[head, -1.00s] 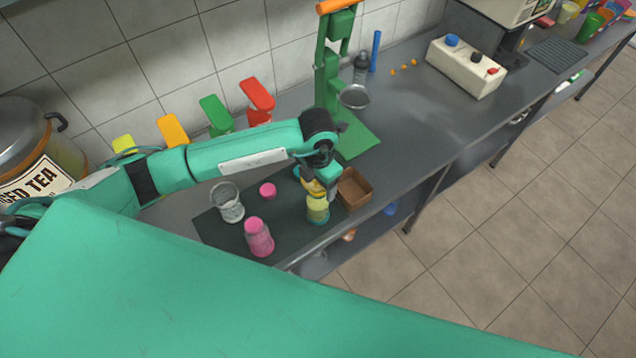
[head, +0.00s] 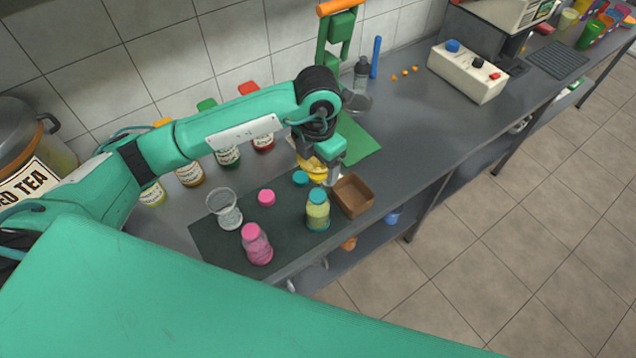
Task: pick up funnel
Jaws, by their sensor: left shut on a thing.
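My left gripper (head: 322,172) is shut on a yellow thing that looks like the funnel (head: 312,166). Its shape is partly hidden by the fingers. The gripper holds it behind and above a yellow-green bottle (head: 318,212) with a teal top, which stands upright on the dark mat. The funnel appears apart from the bottle. A teal cap (head: 300,178) lies just left of the gripper. My right gripper is not in view.
A clear cup (head: 224,210), a pink cap (head: 266,198) and a pink bottle (head: 256,245) are on the dark mat (head: 285,228). A brown open box (head: 352,196) sits right of the gripper. The green press (head: 338,40) stands behind my arm.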

